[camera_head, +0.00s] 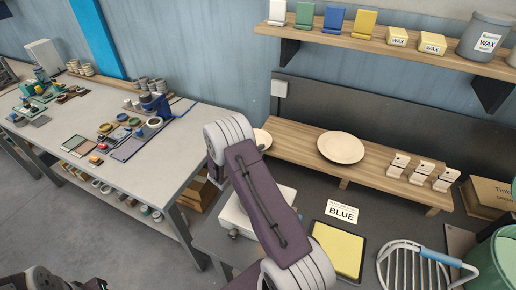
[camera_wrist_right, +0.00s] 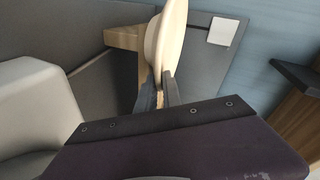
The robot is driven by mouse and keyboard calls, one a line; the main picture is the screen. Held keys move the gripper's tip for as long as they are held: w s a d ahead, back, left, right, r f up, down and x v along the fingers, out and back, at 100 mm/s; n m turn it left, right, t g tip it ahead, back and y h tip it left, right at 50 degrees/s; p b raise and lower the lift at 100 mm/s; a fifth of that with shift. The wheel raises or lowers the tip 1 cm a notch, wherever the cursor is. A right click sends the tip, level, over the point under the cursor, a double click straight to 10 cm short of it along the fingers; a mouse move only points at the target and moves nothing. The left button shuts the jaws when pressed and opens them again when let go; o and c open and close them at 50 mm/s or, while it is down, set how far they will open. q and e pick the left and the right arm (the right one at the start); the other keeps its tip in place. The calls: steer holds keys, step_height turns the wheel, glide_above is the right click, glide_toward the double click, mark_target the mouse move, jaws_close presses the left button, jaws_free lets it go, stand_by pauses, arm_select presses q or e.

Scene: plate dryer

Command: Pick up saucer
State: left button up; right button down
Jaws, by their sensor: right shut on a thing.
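A pale cream saucer (camera_wrist_right: 170,42) shows nearly edge-on in the right wrist view. My right gripper (camera_wrist_right: 160,92) is shut on its rim, with a finger on each side. In the head view, part of a pale saucer (camera_head: 262,138) shows beside my right arm at the left end of the wooden riser (camera_head: 290,143); the arm hides the rest and the right fingertips. Another round cream plate (camera_head: 341,147) lies on the riser further right, apart from my arm. My left gripper is not in view.
Small white stands (camera_head: 422,172) are on the riser's right part. A BLUE card (camera_head: 341,212), yellow tray (camera_head: 338,250), wire rack (camera_head: 412,268) and green bin (camera_head: 495,262) crowd the front. A shelf (camera_head: 380,42) with wax tins hangs above. A cluttered workbench (camera_head: 60,135) stands left.

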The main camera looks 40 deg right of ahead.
mark_target(260, 143)
step_height(260, 143, up, 4)
steer(key=shift+d+r, duration=0.1)
steer(key=s+d+r, duration=0.1)
steer(key=s+r, duration=0.2)
steer(key=s, duration=0.2)
steer(key=s+d+r+b, duration=0.1)
steer(key=s+r, duration=0.2)
steer(key=s, duration=0.3)
steer(key=shift+s+d+r, duration=0.15)
steer(key=shift+s+r, duration=0.05)
steer(key=shift+r, duration=0.2)
